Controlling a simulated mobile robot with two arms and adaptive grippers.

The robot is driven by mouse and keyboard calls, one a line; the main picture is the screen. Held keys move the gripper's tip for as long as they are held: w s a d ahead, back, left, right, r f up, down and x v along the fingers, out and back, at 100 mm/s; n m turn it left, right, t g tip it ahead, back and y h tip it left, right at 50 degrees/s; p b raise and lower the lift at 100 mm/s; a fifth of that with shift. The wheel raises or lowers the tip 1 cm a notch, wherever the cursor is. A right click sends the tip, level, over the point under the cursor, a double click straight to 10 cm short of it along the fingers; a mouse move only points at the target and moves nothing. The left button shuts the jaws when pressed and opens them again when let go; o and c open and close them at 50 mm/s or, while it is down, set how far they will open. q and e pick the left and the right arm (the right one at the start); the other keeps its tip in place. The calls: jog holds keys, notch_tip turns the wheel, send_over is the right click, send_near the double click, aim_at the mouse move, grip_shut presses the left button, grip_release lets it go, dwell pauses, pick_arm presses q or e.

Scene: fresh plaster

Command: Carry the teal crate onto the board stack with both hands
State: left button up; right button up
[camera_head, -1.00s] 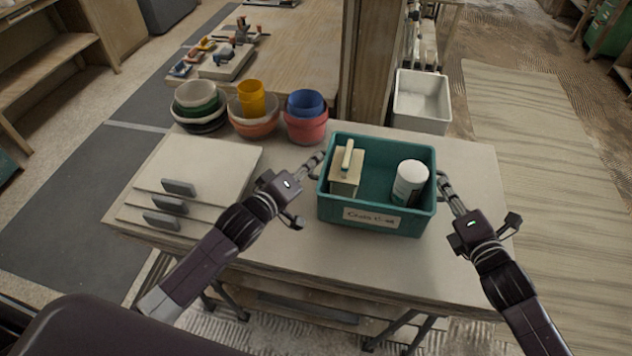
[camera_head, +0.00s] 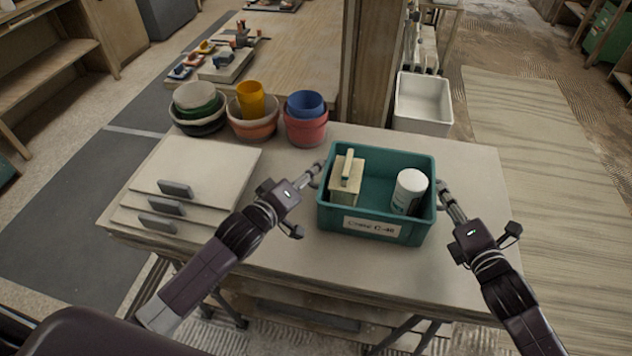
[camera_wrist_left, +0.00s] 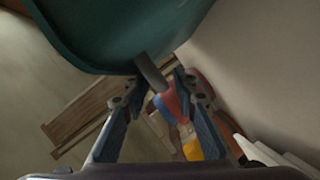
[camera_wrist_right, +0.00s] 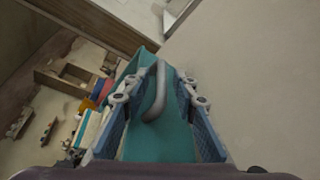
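The teal crate (camera_head: 335,217) stands on the table, holding a block with a handle (camera_head: 346,180) and a white tub (camera_head: 409,191). The board stack (camera_head: 207,162) of staggered pale boards lies left of it. My left gripper (camera_head: 317,172) is at the crate's left side; in the left wrist view the crate's handle (camera_wrist_left: 150,72) lies between its spread fingers. My right gripper (camera_head: 442,190) is at the right side; in the right wrist view the other handle (camera_wrist_right: 157,90) lies between its fingers, with gaps beside it. Both look open.
Grey blocks (camera_head: 167,207) sit along the stack's front steps. Nested bowls (camera_head: 252,123) and coloured pots (camera_head: 305,125) stand behind the stack and crate. A wooden post (camera_head: 372,75) and a white bin (camera_head: 423,110) are beyond the table. The table front (camera_head: 290,245) is clear.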

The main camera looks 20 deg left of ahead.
pick_arm(q)
jog(key=v, duration=0.8)
pick_arm(e)
jog(key=v, duration=1.2)
dwell(0.4)
